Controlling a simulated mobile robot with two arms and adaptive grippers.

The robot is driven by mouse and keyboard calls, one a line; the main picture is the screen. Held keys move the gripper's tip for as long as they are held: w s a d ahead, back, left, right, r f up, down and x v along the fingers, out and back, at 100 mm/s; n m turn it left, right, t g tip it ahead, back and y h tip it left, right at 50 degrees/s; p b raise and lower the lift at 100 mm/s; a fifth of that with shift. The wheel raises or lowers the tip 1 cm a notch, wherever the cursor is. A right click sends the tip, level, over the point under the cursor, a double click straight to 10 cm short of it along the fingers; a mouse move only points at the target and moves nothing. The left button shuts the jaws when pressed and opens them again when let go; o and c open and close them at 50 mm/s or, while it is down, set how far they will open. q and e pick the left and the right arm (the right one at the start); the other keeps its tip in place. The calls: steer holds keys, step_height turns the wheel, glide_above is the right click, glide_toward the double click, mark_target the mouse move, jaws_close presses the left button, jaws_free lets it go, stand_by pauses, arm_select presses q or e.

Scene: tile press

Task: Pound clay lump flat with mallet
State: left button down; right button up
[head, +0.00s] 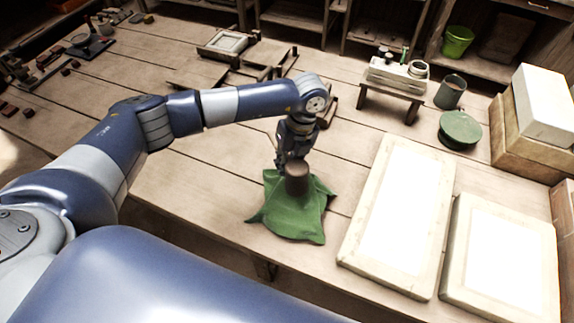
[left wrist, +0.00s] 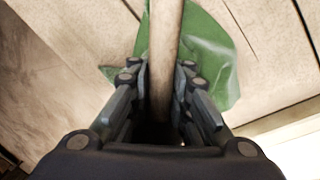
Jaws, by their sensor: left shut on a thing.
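A green, draped sheet-like mass (head: 291,212) with pointed corners lies near the front edge of the table; it also shows in the left wrist view (left wrist: 210,50). It bulges in the middle; no bare clay lump shows, and I cannot tell what is beneath. The mallet's brown, round head (head: 297,180) is over its middle; I cannot tell whether they touch. My left gripper (head: 291,157) is shut on the mallet's pale wooden handle (left wrist: 165,45), which runs between the fingers in the left wrist view. My right gripper is not in view.
Two pale framed slabs (head: 364,252) (head: 452,278) lie right of the green mass. A small stand (head: 391,96) with items, a dark green round lid (head: 460,130) and stacked blocks (head: 546,105) are further back right. The table left of the green mass is clear.

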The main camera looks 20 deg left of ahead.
arm_select(q)
step_height(320, 180, down, 6)
steer(key=b, duration=0.4)
steer(key=shift+b, duration=0.35)
steer(key=shift+s+r+p, duration=0.1)
steer(key=shift+r+p, duration=0.3)
steer(key=shift+p, duration=0.05)
step_height(320, 180, up, 5)
steer(key=p, duration=0.3)
steer(key=shift+f, duration=0.2)
steer(key=shift+r+p, duration=0.4)
steer(key=shift+p, duration=0.1)
steer(key=shift+f, duration=0.15)
